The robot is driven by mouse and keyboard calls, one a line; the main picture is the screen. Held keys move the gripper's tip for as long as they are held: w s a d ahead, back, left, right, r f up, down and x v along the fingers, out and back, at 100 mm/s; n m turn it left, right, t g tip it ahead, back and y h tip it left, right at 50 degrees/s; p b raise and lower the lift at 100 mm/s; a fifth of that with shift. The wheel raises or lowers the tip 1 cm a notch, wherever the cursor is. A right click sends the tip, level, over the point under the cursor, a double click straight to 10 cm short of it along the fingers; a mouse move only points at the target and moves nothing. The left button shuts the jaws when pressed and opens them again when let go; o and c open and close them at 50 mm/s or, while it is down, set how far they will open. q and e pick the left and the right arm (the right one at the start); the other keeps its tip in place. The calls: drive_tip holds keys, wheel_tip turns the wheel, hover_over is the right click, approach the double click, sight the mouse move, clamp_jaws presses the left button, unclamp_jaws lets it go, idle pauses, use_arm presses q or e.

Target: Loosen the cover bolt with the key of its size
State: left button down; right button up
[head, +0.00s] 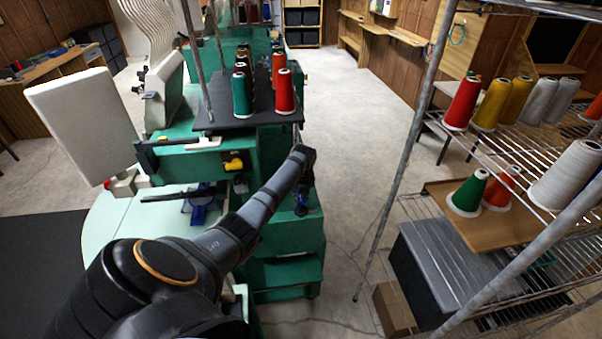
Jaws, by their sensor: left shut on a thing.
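My left arm reaches over the right side of the green machine (285,270). My left gripper (302,203) points down beside the machine's green side and is shut on a small dark thing. That thing is too small and dark for me to tell whether it is a key. The cover bolt cannot be made out from here; the arm and gripper hide part of the machine's side. My right gripper is not in view.
Thread cones, among them a red cone (284,92), stand on a dark shelf (225,118) on the machine. A blue item (198,206) lies on the pale table (115,230). A wire rack (440,225) with cones stands at right. Floor (345,150) is clear between.

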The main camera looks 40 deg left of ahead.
use_arm(q)
drive_tip(key=n, duration=0.4)
drive_tip(key=shift+w+d+g, duration=0.1)
drive_tip(key=shift+w+g, duration=0.05)
drive_tip(key=shift+g, duration=0.25)
drive_tip(key=n, duration=0.5)
drive_tip(key=shift+w+g, duration=0.15)
drive_tip(key=shift+g, duration=0.25)
drive_tip(key=shift+n, duration=1)
drive_tip(key=n+b, duration=0.1)
drive_tip(key=n, duration=0.1)
drive_tip(key=shift+f+n+g, duration=0.1)
drive_tip(key=shift+n+g, duration=0.2)
drive_tip(key=shift+g, duration=0.1)
drive_tip(key=n+b, duration=0.3)
drive_tip(key=n, duration=0.1)
drive_tip(key=shift+w+g, duration=0.15)
drive_tip(key=shift+g, duration=0.25)
drive_tip(key=shift+n, duration=0.4)
drive_tip(key=shift+r+m+p, duration=0.25)
drive_tip(key=shift+m+p, duration=0.05)
drive_tip(key=shift+m+p, duration=0.55)
drive_tip(key=shift+m, duration=0.05)
